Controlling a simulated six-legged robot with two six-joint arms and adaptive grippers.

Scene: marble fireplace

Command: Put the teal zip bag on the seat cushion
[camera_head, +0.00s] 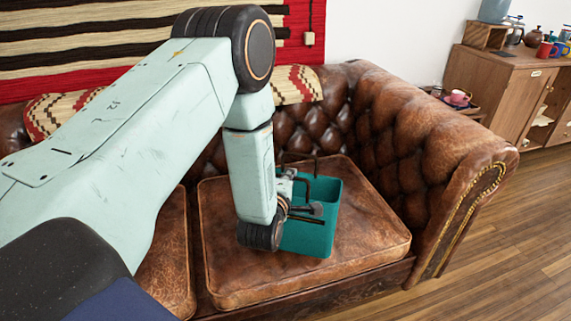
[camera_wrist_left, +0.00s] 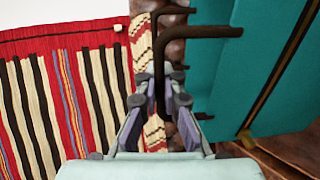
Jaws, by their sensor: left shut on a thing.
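The teal zip bag (camera_head: 322,232) is upright over the right-hand seat cushion (camera_head: 376,236) of the brown leather sofa. Its base looks at or just above the leather; I cannot tell whether it touches. My left gripper (camera_head: 308,205) is at the bag's upper left side, partly covering it. In the left wrist view, the bag (camera_wrist_left: 225,70) fills the right side, and its dark bent handle (camera_wrist_left: 190,32) runs down between my left gripper's fingers (camera_wrist_left: 163,100), which are shut on it. My right gripper is not in view.
The tufted sofa arm (camera_head: 430,150) and backrest rise right of and behind the cushion. A patterned throw (camera_head: 298,84) hangs over the backrest. A wooden cabinet (camera_head: 500,85) with mugs stands at the far right. Bare cushion shows around the bag, mostly to its right and in front.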

